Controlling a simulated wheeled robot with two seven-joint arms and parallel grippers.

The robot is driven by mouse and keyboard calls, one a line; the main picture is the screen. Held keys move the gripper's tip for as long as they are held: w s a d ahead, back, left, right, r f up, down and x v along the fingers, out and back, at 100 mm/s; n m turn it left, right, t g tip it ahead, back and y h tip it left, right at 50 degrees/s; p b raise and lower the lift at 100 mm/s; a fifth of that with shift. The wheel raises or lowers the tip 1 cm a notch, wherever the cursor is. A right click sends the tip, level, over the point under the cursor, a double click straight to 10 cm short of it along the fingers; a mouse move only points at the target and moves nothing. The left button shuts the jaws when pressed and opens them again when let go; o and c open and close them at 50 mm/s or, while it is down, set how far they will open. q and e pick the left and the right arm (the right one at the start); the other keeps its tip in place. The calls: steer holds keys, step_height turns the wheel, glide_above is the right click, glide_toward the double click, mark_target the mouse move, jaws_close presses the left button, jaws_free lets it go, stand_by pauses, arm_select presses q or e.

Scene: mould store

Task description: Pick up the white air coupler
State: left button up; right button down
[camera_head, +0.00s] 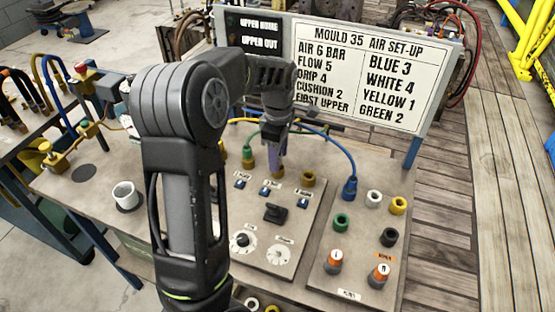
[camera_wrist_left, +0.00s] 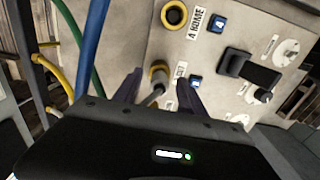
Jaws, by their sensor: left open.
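My left gripper (camera_head: 278,160) reaches down over the grey panel from behind its row of switches. In the left wrist view its two dark fingers (camera_wrist_left: 159,90) are open. My right gripper is not in view.
A green hose coupler (camera_head: 248,155) is left of the gripper and a blue one (camera_head: 349,187) is to the right. A sign board (camera_head: 365,70) stands behind. The right panel has a white port (camera_head: 374,197).

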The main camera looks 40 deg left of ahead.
arm_select(q)
steer(key=shift+c, duration=0.6)
jaws_close()
